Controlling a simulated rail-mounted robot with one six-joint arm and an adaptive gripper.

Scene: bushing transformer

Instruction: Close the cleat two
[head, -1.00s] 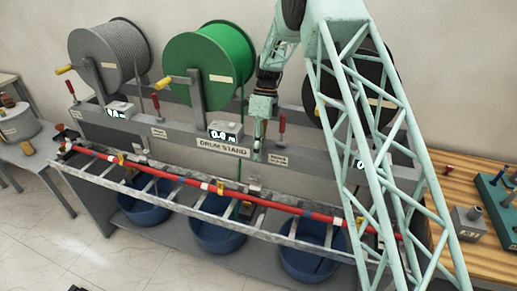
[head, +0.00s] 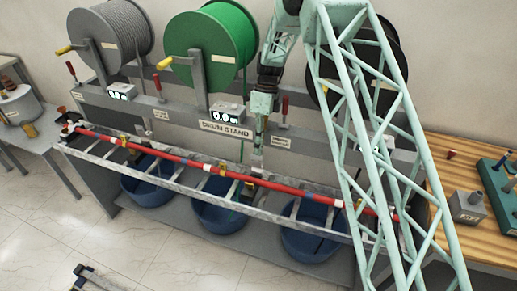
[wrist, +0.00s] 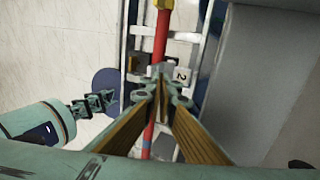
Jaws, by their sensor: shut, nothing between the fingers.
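The red cable (head: 180,159) runs along the metal ladder rack (head: 105,163) in front of the drum stand. In the wrist view, the cable (wrist: 162,32) passes beneath my gripper. Cleat two's white tag with a "2" (wrist: 181,74) is just right of my fingertips. A dark block (wrist: 131,64) sits on the opposite side of the cable. My fingers hide most of the cleat, so its lid position is unclear. My gripper (wrist: 160,80) is shut and empty, pointing down over the cable. In the head view, my gripper (head: 258,160) is just above the rack.
Blue tubs (head: 220,215) stand below. The drum stand (head: 215,126), with a green drum (head: 205,50), rises behind. A wooden table (head: 450,225) is at the right.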

